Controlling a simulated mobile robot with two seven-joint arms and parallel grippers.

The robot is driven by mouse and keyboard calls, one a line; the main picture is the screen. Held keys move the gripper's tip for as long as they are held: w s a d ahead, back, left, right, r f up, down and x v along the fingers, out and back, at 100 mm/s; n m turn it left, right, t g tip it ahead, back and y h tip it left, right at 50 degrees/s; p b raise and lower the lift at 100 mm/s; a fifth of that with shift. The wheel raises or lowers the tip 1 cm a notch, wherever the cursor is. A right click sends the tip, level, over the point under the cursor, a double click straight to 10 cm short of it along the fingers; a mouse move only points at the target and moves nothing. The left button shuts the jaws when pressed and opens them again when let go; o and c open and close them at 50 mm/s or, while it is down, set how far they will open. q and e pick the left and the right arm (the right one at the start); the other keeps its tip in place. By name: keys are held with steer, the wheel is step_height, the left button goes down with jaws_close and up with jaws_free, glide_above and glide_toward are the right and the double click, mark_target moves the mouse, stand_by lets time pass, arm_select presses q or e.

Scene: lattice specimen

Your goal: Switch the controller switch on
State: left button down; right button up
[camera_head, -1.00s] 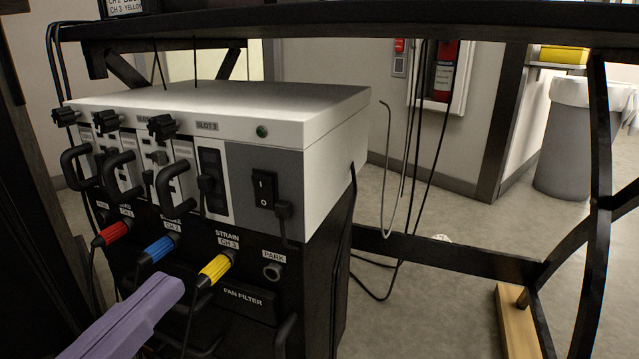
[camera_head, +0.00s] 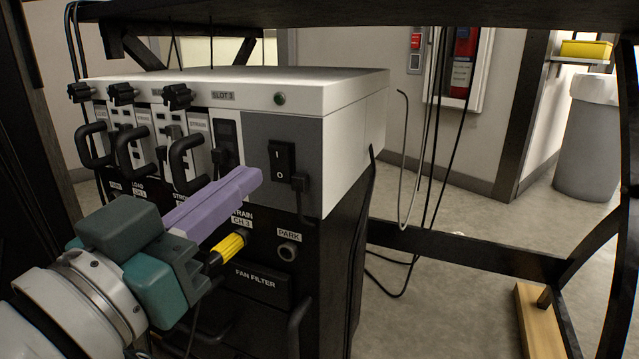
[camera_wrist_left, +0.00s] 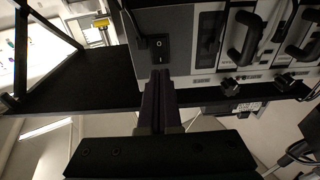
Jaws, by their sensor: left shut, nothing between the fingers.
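The controller (camera_head: 350,115) is a white-topped box with a grey front panel. Its black rocker switch (camera_head: 282,161), marked 1 and 0, sits on the right of that panel. My left gripper (camera_head: 256,176) has purple fingers, shut and empty, with the tips just left of and slightly below the switch in the head view. In the left wrist view, the switch (camera_wrist_left: 159,48) lies just beyond the fingertips (camera_wrist_left: 160,74). I cannot tell whether the tips touch it. My right gripper is not in view.
Black handles (camera_head: 188,165) and knobs stick out at the panel's left. A yellow plug (camera_head: 230,246) sits below the fingers, beside the PARK socket (camera_head: 288,251). Loose cables hang at the controller's right side.

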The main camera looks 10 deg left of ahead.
mark_target(278, 153)
arm_select(q)
steer(key=b+x, duration=0.2)
steer(key=x, duration=0.2)
steer(key=shift+w+d, duration=0.1)
steer(key=shift+w, duration=0.1)
